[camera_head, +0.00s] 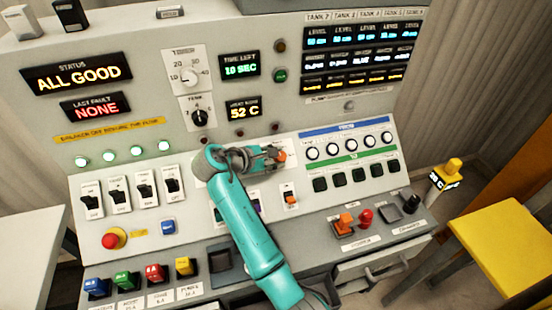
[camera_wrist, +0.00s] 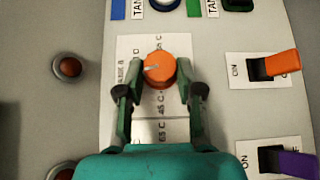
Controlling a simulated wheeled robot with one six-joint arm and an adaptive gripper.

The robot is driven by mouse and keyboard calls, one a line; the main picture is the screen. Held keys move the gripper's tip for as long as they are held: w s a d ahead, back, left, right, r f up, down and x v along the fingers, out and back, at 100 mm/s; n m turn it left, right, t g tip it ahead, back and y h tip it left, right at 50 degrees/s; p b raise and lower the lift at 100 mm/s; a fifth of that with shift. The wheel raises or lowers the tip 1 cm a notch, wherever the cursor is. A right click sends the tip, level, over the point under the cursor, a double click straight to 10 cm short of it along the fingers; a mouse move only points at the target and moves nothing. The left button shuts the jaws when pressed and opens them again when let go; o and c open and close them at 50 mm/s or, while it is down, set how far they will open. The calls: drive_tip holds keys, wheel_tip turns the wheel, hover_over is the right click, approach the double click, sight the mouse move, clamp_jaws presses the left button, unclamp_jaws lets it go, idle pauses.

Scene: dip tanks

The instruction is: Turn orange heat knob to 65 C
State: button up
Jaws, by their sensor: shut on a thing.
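The orange heat knob (camera_wrist: 160,70) sits on a white label plate with printed marks in the wrist view. Its pale pointer line points to the left of that picture. Marks that look like 45 C and 65 C run below it, partly hidden by my gripper. My gripper (camera_wrist: 160,93) has one finger on each side of the knob and is shut on it, though the contact is hard to see. In the head view a bit of the knob (camera_head: 281,157) shows beyond my gripper (camera_head: 272,158). A heat display (camera_head: 244,108) reads 52 C.
An orange switch (camera_head: 291,199) sits just below the knob; it is also in the wrist view (camera_wrist: 281,64), above a purple switch (camera_wrist: 297,165). A row of white round buttons (camera_head: 347,144) lies to the right. The status display (camera_head: 77,73) reads ALL GOOD.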

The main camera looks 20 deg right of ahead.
drive_tip(key=m+g, duration=0.1)
drive_tip(key=m+g+y, duration=0.1)
drive_tip(key=m, duration=0.1)
drive_tip(key=m+g+y, duration=0.1)
drive_tip(key=shift+w+d+r+g, duration=0.1)
drive_tip(key=shift+w+r+g, duration=0.2)
drive_tip(key=shift+g, duration=0.1)
drive_tip(key=shift+m, duration=0.3)
drive_tip(key=o, duration=1.2)
drive_tip(key=shift+f, duration=0.1)
